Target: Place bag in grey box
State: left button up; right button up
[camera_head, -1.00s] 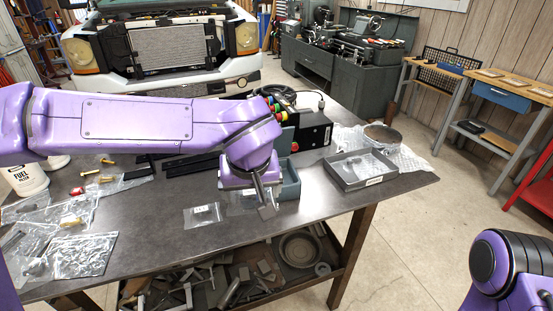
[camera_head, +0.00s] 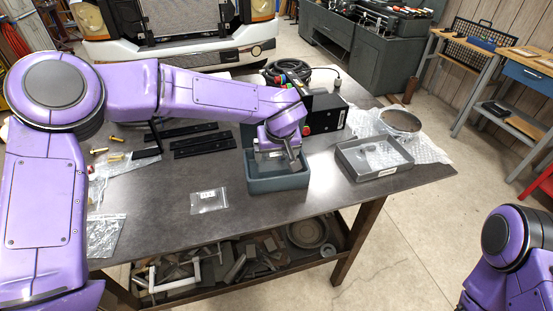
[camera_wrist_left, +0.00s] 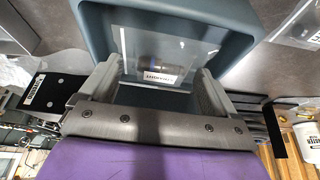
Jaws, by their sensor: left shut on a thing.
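The grey-blue box (camera_head: 277,184) stands open on the table in the head view, its lid or back wall raised behind. My left gripper (camera_head: 284,160) is over its opening, pointing down, with the fingertips at about rim level. In the left wrist view the gripper (camera_wrist_left: 155,88) is shut on a clear bag (camera_wrist_left: 160,62) with a small dark part and a white label. The box wall (camera_wrist_left: 222,18) surrounds the bag there. Whether the bag touches the box floor cannot be told. My right arm shows at the lower right; its gripper is out of view.
Another clear labelled bag (camera_head: 209,201) lies on the table left of the box. A shallow grey tray (camera_head: 373,158) stands to the right, near bubble wrap (camera_head: 428,150). Black strips (camera_head: 200,138) and a black unit (camera_head: 326,112) lie behind. The table front is clear.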

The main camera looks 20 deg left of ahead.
aim_at(276, 159)
pick_arm(q)
jog(key=f, duration=0.3)
jog(key=shift+s+f, duration=0.1)
jog(key=shift+s, duration=0.1)
jog(key=shift+w+f, duration=0.2)
jog(key=o, duration=0.7)
jog(key=shift+s, duration=0.1)
jog(key=shift+o, duration=0.2)
jog(key=v, duration=1.2)
jog(key=shift+b, duration=0.3)
jog(key=shift+s+r, duration=0.1)
